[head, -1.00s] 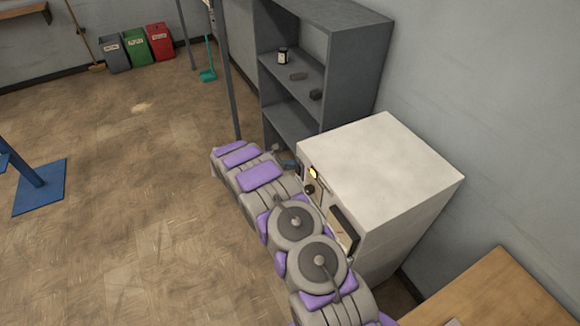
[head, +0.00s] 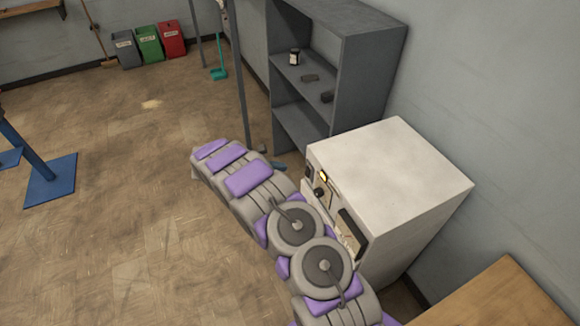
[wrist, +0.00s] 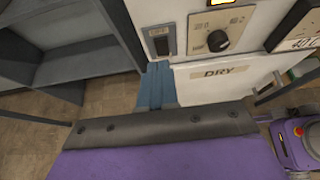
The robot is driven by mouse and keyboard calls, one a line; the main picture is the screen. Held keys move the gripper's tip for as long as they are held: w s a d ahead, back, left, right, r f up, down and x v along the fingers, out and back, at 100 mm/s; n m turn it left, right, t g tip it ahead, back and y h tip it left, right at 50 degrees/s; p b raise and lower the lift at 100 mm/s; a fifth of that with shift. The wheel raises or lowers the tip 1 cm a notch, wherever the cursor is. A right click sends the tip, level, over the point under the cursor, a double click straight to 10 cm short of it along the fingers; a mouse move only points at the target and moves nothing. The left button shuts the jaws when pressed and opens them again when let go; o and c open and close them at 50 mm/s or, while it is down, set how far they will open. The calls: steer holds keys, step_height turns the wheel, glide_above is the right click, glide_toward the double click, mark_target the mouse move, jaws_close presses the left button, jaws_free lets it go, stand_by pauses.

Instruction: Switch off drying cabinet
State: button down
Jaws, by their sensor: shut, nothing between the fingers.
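The white drying cabinet (head: 395,180) stands against the right wall, its control panel facing left. In the wrist view, the panel has a dark rocker switch (wrist: 162,41) at the left, a round black knob (wrist: 222,41) and a glowing yellow indicator (wrist: 219,13) above the knob. A DRY label (wrist: 222,72) is below. My gripper (wrist: 158,68) has blue fingers, shut and empty, with tips just below the rocker switch in the picture. I cannot tell whether they touch the panel or which way the rocker is tipped. In the head view, my arm hides most of the gripper.
A grey shelf (head: 358,75) with small items stands behind the cabinet. A thin grey post (head: 240,85) rises near it. A wooden table (head: 500,300) is at the lower right. Open floor (head: 110,240) lies to the left, with a blue stand (head: 52,182) farther off.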

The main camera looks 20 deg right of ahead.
steer(key=shift+d+r+v, duration=0.1)
steer(key=shift+r+v, duration=0.1)
steer(key=shift+v, duration=0.8)
steer(key=shift+d+r+v, duration=0.1)
steer(key=shift+r+v, duration=0.1)
steer(key=shift+v, duration=0.8)
steer(key=shift+w+a, duration=0.1)
steer(key=s+d+r+m+g+y, duration=0.2)
steer(key=s+r+m, duration=0.3)
steer(key=s+r, duration=0.45)
steer(key=s+d+r+m+g+y, duration=0.1)
steer(key=s+d+r+m+y, duration=0.3)
steer(key=s+r, duration=0.6)
steer(key=s+a+m+y, duration=0.3)
steer(key=s+a, duration=0.4)
steer(key=s, duration=0.7)
steer(key=s+a+r+m+y+b, duration=0.1)
steer(key=s+a+m+y, duration=0.2)
steer(key=s, duration=1.2)
steer(key=a+m, duration=0.3)
steer(key=a, duration=0.1)
steer(key=shift+r+t+b, duration=0.2)
steer(key=shift+t+b, duration=0.1)
steer(key=shift+t, duration=0.1)
steer(key=shift+a, duration=0.1)
